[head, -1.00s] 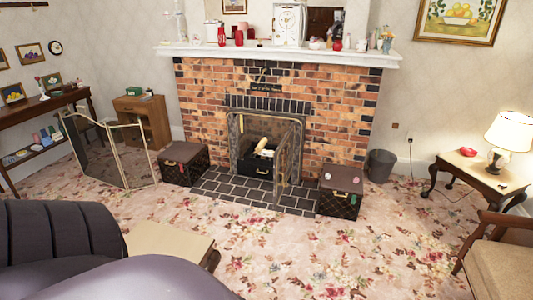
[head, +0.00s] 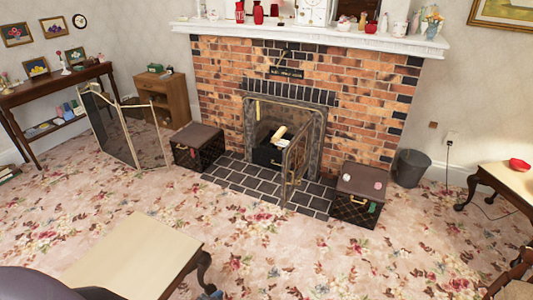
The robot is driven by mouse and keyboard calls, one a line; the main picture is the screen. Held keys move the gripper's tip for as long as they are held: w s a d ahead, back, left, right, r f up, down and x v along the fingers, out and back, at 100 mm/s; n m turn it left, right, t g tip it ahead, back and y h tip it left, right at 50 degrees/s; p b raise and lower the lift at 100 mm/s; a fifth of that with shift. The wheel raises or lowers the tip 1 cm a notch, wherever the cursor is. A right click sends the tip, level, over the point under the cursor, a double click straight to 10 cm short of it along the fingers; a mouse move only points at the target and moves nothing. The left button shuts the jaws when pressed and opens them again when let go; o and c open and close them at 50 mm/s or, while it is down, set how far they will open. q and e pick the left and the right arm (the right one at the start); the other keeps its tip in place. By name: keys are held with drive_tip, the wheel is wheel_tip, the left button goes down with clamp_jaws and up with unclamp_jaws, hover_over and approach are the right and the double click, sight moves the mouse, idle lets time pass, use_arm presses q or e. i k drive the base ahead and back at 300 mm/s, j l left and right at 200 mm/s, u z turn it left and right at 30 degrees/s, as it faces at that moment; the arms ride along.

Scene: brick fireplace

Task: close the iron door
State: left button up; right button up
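The iron door (head: 296,156) of the fireplace stands open. It is hinged at the right side of the firebox opening and swung out over the dark tiled hearth (head: 262,192). The metal frame (head: 248,128) surrounds the opening in the brick fireplace (head: 217,85). Inside, pale logs (head: 279,134) lie on a black grate box (head: 267,155). Neither of my grippers can be made out in the head view. A small grey-blue piece, too little to identify, shows at the bottom edge.
Dark trunks stand on either side of the hearth, one left (head: 198,147) and one right (head: 359,194). A folding screen (head: 125,130) stands at left. A low table (head: 135,252) is in the near left foreground. A bucket (head: 411,168) stands right. Open floral carpet lies before the hearth.

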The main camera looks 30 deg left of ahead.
sight(301, 157)
drive_tip(key=i+j+u, duration=0.35)
drive_tip(key=i, duration=0.15)
drive_tip(key=i+u, duration=0.3)
drive_tip(key=i, duration=0.2)
drive_tip(key=i+l+u, duration=0.1)
drive_tip(key=l, duration=0.25)
drive_tip(key=i+l+u, duration=0.1)
drive_tip(key=i+l, duration=0.15)
drive_tip(key=l, duration=0.15)
drive_tip(key=i+l+u, duration=0.15)
drive_tip(key=l, duration=0.2)
drive_tip(key=i+l+u, duration=0.1)
drive_tip(key=l, duration=0.3)
drive_tip(key=i+l+u, duration=0.1)
drive_tip(key=l, duration=0.35)
drive_tip(key=i+l+u, duration=0.1)
drive_tip(key=l, duration=0.3)
drive_tip(key=i+l+u, duration=0.1)
drive_tip(key=l, duration=0.35)
drive_tip(key=i, duration=0.1)
